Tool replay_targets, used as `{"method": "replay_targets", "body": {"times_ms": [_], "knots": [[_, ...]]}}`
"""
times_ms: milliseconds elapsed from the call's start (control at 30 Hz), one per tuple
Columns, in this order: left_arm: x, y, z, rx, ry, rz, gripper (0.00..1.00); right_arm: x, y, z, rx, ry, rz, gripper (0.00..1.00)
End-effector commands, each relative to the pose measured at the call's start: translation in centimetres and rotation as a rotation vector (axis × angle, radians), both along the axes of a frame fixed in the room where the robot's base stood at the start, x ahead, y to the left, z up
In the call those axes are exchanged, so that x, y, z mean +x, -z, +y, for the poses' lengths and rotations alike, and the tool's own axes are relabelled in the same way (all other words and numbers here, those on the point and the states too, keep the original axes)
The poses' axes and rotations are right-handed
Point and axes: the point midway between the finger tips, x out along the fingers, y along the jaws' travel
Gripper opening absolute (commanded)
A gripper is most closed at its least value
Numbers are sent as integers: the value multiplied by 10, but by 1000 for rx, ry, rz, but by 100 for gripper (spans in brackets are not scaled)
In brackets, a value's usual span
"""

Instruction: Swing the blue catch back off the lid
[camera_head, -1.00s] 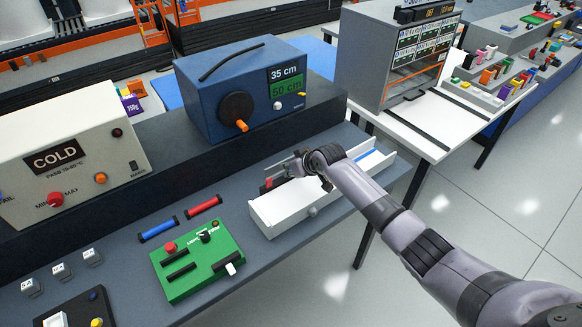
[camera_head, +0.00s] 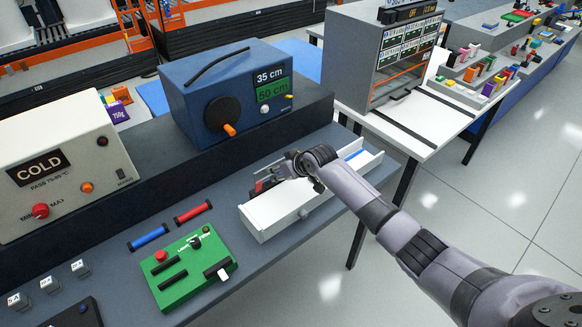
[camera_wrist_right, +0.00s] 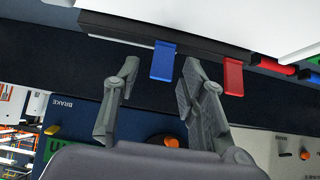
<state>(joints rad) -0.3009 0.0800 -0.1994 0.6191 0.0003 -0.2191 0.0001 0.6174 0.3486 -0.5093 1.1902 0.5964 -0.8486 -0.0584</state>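The blue catch (camera_wrist_right: 163,61) is a flat tab at the edge of a dark bar beside a white surface in the right wrist view. A red catch (camera_wrist_right: 233,77) is to its right. My right gripper (camera_wrist_right: 160,66) is open, with one finger either side of the blue catch in the picture; I cannot tell whether either touches it. In the head view my right gripper (camera_head: 293,170) is over the far left part of a long white box (camera_head: 290,212) and hides the blue catch there. My left gripper is not in view.
A blue machine (camera_head: 232,90) with an orange-handled crank stands behind the white box. A green panel (camera_head: 195,268) and blue and red rods (camera_head: 193,212) lie to the left. A white table (camera_head: 425,120) with a grey cabinet is at the right.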

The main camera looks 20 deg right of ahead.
Motion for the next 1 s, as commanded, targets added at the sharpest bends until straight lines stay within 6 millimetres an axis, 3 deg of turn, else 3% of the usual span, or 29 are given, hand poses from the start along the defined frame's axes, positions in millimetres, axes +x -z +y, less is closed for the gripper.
{"method": "replay_targets", "body": {"times_ms": [600,1000], "knots": [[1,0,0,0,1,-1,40,-65,-69,-24,-2,-1,-1,38],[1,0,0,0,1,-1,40,-72,-77,-26,-2,0,0,38]]}}
